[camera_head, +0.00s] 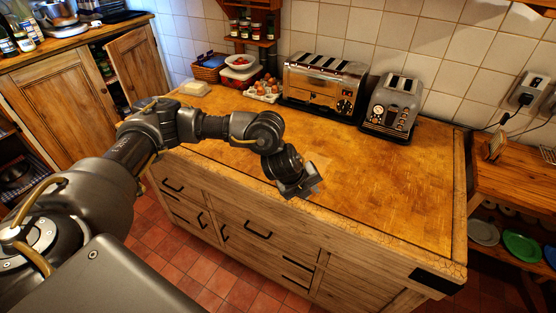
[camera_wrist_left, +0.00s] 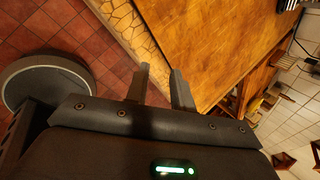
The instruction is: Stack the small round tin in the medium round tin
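I cannot make out the small round tin or the medium round tin in either view. My left gripper (camera_head: 312,186) is over the front edge of the wooden worktop (camera_head: 395,185) in the head view. In the left wrist view my left gripper (camera_wrist_left: 160,88) has its two fingers apart with nothing between them, and the worktop lies beyond them. My right gripper is not in view.
A wide toaster (camera_head: 322,88) and a narrower toaster (camera_head: 391,106) stand along the back wall. An egg tray (camera_head: 263,92), a basket (camera_head: 207,68) and a pale butter dish (camera_head: 194,88) sit at the back left. The worktop's middle and right are clear. A side shelf holds plates (camera_head: 521,246).

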